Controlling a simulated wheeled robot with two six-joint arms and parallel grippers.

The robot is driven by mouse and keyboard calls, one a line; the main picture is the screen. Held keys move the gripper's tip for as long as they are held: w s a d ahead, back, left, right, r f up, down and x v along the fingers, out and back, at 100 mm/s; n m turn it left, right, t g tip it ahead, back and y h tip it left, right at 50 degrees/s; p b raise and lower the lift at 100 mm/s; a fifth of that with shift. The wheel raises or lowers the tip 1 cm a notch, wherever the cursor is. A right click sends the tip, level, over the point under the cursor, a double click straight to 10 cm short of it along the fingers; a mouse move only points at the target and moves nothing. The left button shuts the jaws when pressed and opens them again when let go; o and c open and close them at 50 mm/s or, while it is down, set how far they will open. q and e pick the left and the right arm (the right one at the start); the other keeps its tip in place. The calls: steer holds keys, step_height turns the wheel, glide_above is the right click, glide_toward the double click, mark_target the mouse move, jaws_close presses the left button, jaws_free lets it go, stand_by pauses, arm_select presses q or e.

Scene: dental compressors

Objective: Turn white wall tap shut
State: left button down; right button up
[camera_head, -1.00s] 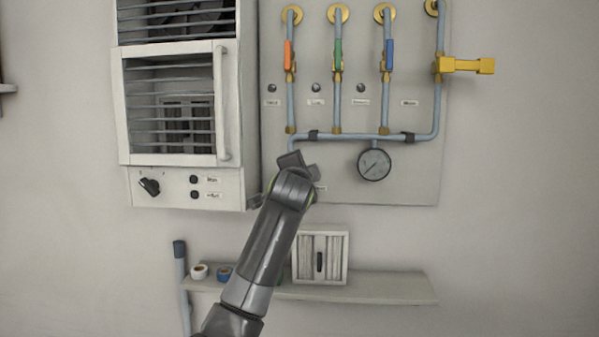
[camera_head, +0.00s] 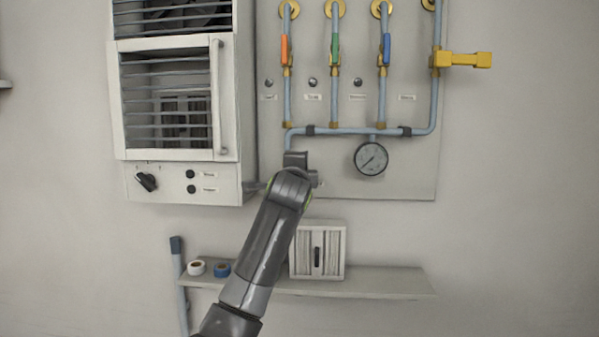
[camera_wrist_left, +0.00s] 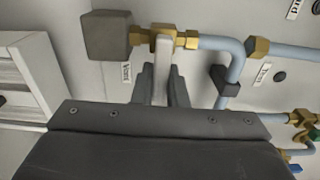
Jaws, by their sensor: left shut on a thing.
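The white tap handle (camera_wrist_left: 161,60) shows in the left wrist view, on a brass valve (camera_wrist_left: 187,40) between a grey block (camera_wrist_left: 107,35) and a blue-grey pipe (camera_wrist_left: 220,44). The handle points across the pipe's line there. My left gripper (camera_wrist_left: 160,84) is shut on the handle, with one dark finger on each side of it. In the head view my left arm covers the tap and the fingers, below the left end of the pipework (camera_head: 290,135). My right gripper is in neither view.
A white louvred cabinet (camera_head: 228,110) stands close left of my arm. A pressure gauge (camera_head: 371,158) and orange (camera_head: 285,50), green (camera_head: 336,48) and blue (camera_head: 386,50) tap handles are on the wall panel. A shelf (camera_head: 385,283) with a small vented box (camera_head: 318,250) lies below.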

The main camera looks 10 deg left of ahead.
arm_select(q)
steer(key=shift+f, duration=0.15)
steer(key=c, duration=1.4)
jaws_free()
steer(key=shift+c, duration=0.2)
steer(key=s+b, duration=0.8)
steer(key=s, duration=0.9)
steer(key=shift+s+b, duration=0.2)
steer(key=shift+b, duration=0.2)
